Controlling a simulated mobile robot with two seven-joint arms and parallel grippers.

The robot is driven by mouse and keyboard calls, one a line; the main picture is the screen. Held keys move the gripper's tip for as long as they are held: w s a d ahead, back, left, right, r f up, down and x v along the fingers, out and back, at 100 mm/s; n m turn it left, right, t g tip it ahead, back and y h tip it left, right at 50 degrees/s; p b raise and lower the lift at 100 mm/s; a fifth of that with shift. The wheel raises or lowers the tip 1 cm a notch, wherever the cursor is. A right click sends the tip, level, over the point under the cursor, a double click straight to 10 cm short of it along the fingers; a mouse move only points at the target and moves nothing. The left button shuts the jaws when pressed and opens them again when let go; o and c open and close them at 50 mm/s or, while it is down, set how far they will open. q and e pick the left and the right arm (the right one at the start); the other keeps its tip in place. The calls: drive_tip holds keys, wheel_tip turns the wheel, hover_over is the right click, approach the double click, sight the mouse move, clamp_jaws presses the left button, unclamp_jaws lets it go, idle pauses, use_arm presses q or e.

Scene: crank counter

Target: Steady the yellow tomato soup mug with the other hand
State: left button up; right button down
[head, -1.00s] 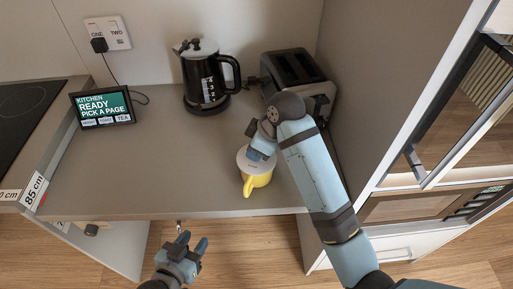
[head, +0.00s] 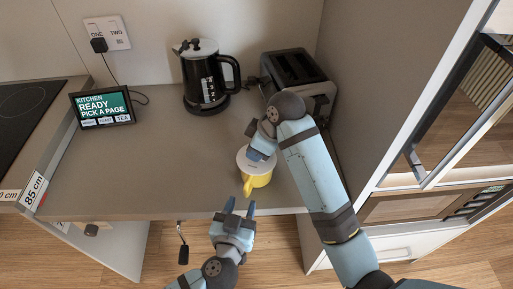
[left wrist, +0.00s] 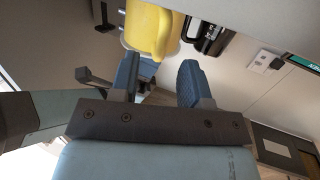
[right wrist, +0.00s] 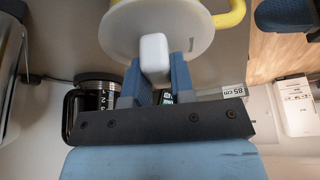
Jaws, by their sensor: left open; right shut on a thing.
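The yellow mug (head: 256,181) stands near the front edge of the counter, its handle toward me. A white lid (head: 245,160) is on top; the right wrist view shows its white knob (right wrist: 154,55) between the fingers. My right gripper (head: 259,152) is shut on this knob from above. My left gripper (head: 239,206) is open and empty, just in front of the counter edge, fingertips pointing at the mug handle. In the left wrist view the yellow mug (left wrist: 150,28) is just beyond the open fingers (left wrist: 160,78), apart from them as far as I can tell.
A black kettle (head: 205,80) and a toaster (head: 293,70) stand at the back of the counter (head: 140,165). A small screen (head: 103,107) is at left. A crank handle (head: 183,245) hangs below the front edge. A tall cabinet wall (head: 365,90) bounds the right side.

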sight(252, 182)
use_arm(q)
drive_tip(key=shift+d+f+g, duration=0.2)
drive_tip(key=shift+f+g, duration=0.1)
drive_tip(key=shift+f, duration=0.15)
drive_tip(key=x, duration=0.8)
drive_tip(key=shift+w, duration=0.25)
drive_tip(key=shift+w+d+r, duration=0.1)
drive_tip(key=shift+w+d, duration=0.1)
drive_tip(key=shift+w, duration=0.55)
drive_tip(key=shift+w+r, duration=0.1)
drive_tip(key=shift+o, duration=0.4)
drive_tip(key=c, duration=0.3)
drive_tip(key=o, duration=1)
drive_tip(key=shift+w+d, duration=0.1)
drive_tip(key=shift+c, duration=0.2)
